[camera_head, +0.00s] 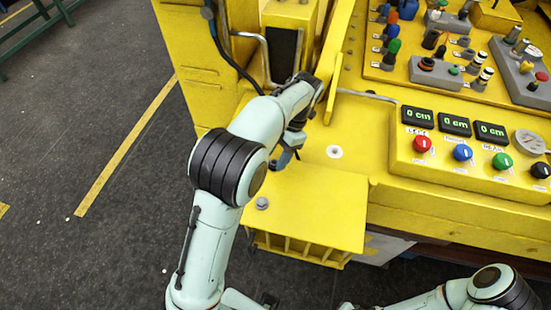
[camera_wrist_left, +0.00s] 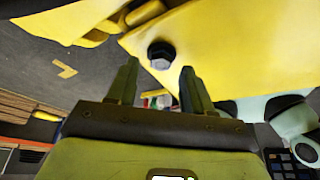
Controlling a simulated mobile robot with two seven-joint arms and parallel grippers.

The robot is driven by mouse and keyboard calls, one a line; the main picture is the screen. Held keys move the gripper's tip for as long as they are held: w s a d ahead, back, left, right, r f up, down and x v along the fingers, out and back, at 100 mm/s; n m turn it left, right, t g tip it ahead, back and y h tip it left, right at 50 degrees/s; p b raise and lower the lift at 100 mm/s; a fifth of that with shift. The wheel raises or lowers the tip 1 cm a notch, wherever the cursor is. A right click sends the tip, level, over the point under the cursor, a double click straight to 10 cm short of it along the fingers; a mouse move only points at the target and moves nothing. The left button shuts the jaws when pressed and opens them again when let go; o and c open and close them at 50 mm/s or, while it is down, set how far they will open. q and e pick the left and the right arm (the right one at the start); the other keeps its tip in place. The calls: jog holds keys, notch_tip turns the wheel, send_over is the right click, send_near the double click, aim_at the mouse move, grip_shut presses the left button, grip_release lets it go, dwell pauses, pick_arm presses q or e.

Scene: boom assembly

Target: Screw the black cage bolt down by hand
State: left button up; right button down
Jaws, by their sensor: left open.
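A dark bolt with a grey hexagonal part (camera_wrist_left: 161,54) stands on a yellow plate near its edge in the left wrist view. My left gripper (camera_wrist_left: 158,84) is open, with one finger on each side of the picture below the bolt. Nothing shows held between the fingers, and the bolt is beyond their tips. In the head view a small grey bolt (camera_head: 262,203) stands near the left edge of the yellow platform (camera_head: 325,205). I cannot tell for sure whether it is the same bolt. My left gripper (camera_head: 293,152) is above the platform, partly hidden by its own arm. My right gripper is not visible.
A white-ringed hole (camera_head: 334,151) is in the platform. A control panel (camera_head: 462,155) with coloured knobs and displays reading 0 cm is at the right. A yellow upright (camera_head: 290,40) and a bent metal rod (camera_head: 262,55) stand behind my left arm. Open floor (camera_head: 110,190) lies left.

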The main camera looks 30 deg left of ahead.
pick_arm(q)
jog(key=shift+s+f, duration=0.15)
jog(key=shift+f, duration=0.35)
grip_shut()
jog(key=shift+m, duration=0.3)
